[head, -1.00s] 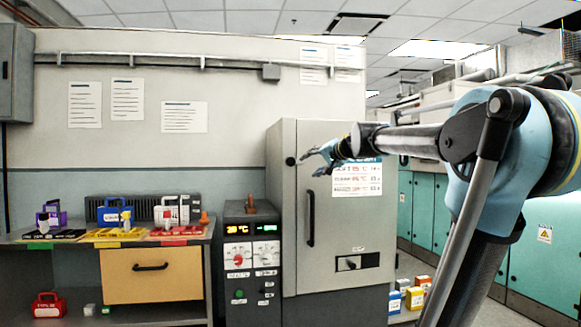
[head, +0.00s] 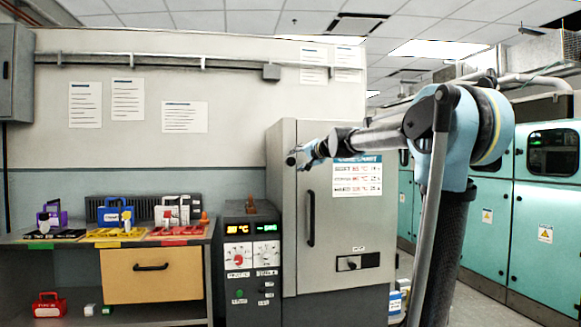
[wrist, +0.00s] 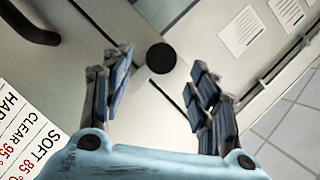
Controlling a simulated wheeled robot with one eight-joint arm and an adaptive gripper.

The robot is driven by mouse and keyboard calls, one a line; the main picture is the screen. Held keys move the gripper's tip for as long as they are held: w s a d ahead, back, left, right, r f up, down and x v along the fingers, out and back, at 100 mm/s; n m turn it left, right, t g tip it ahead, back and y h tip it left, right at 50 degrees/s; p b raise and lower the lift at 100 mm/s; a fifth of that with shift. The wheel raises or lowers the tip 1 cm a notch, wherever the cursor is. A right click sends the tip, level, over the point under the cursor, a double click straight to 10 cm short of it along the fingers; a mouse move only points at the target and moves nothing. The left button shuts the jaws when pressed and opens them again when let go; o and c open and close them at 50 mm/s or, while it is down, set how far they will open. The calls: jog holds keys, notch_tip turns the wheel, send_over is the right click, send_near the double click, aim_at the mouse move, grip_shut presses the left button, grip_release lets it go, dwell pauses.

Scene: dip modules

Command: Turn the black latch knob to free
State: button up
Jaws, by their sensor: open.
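The black latch knob (wrist: 161,58) is a round dark disc near the upper left edge of the tall grey cabinet's door (head: 345,235). In the head view the knob (head: 291,161) shows just beside my fingertips. My gripper (head: 298,156) is open in front of the door's upper left part. In the wrist view my gripper (wrist: 161,80) has its fingers spread, with the knob between and just beyond the tips. No finger visibly grips it. I cannot tell the remaining depth.
A black door handle (head: 310,218) stands out below the knob. A control box (head: 252,270) with dials stands left of the cabinet. A bench (head: 165,240) with coloured trays is farther left. Teal cabinets (head: 540,220) line the right side.

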aim_at(292, 162)
jog(key=shift+x, duration=3.5)
